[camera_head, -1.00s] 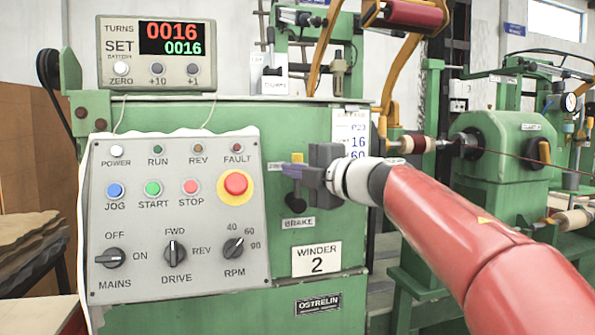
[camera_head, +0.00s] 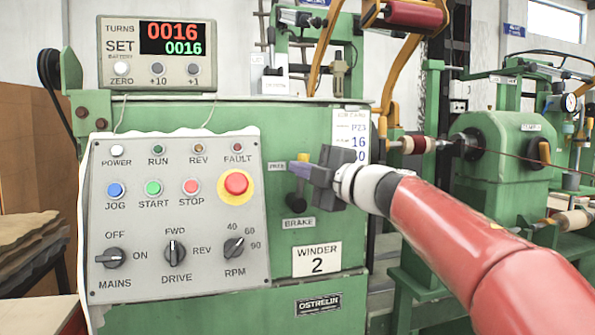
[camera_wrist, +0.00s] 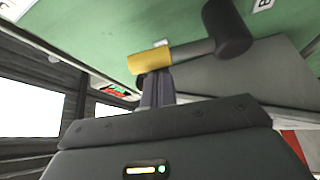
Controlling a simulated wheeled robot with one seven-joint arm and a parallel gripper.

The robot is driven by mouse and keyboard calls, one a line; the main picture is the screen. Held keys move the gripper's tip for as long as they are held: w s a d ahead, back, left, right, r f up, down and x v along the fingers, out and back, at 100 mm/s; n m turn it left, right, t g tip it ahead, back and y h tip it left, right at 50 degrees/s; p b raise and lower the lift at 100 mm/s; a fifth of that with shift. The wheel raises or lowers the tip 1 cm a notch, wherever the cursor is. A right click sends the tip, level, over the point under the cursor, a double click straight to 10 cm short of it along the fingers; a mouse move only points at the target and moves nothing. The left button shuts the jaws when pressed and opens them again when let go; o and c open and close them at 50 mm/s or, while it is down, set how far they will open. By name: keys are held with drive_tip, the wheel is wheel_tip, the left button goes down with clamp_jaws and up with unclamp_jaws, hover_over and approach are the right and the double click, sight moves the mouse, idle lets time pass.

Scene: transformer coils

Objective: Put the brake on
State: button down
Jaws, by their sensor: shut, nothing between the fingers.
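The brake lever is on the green winder front, above the BRAKE label (camera_head: 298,223). My gripper (camera_head: 291,168) is shut and empty, crossing in front of the lever between hub and knob. A small FREE label (camera_head: 276,167) is left of the fingertips.
The control panel (camera_head: 175,215) with a red stop button (camera_head: 236,184) stands left of my gripper. The turns counter (camera_head: 150,55) reads 0016 over 0016. A wire-wound spool (camera_head: 413,145) and green tailstock (camera_head: 505,155) are to the right, behind my arm.

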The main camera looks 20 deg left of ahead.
drive_tip(key=w+d+f+m+t+b, duration=0.3)
drive_tip(key=d+m+t+b, duration=0.2)
drive_tip(key=m, duration=0.5)
drive_tip(key=shift+m+t+y, duration=0.3)
drive_tip(key=shift+t+y, duration=0.1)
drive_tip(key=shift+w+d, duration=0.15)
drive_tip(key=shift+f, duration=0.15)
